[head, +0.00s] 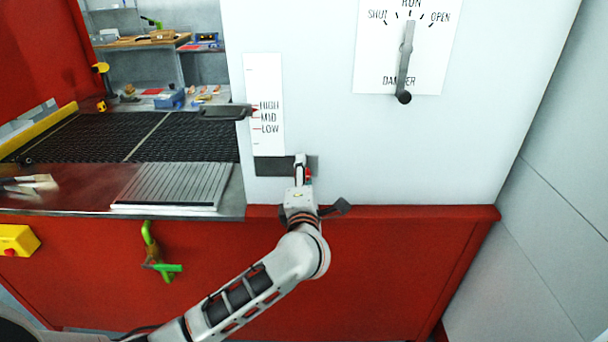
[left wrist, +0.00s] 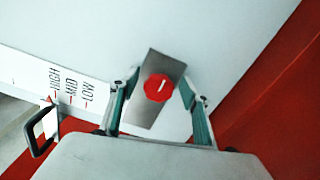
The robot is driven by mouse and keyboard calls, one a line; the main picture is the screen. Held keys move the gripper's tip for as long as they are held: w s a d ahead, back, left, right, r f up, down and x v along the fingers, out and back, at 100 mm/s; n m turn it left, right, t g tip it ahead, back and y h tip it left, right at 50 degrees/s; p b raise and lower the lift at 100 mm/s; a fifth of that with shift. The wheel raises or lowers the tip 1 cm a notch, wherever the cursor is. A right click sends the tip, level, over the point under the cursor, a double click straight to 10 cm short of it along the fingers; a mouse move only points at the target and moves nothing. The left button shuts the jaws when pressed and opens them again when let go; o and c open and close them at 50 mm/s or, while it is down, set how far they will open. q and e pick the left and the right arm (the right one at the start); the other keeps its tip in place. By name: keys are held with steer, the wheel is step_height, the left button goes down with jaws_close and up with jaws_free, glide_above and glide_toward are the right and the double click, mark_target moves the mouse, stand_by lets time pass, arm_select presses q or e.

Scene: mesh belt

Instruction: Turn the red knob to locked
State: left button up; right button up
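The red knob (left wrist: 158,88) shows in the left wrist view as a red disc with a short white mark. It sits on a grey metal plate (left wrist: 148,112) on the white wall panel. In the head view the plate (head: 270,166) is partly covered by my left gripper (head: 302,168), and only a sliver of the red knob (head: 309,174) shows. In the left wrist view my left gripper (left wrist: 160,82) is open, with one finger on each side of the knob and visible gaps between. No lock lettering is readable. My right gripper is not in view.
Above the plate is a HIGH/MID/LOW scale (head: 264,75) with a dark lever (head: 226,112) sticking out. Higher right is a SHUT/RUN/OPEN dial (head: 427,70) with a hanging handle (head: 404,75). A dark mesh belt (head: 90,137) lies left. A red ledge (head: 420,213) runs below.

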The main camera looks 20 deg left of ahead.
arm_select(q)
steer(key=v, duration=1.2)
steer(key=shift+r, duration=0.1)
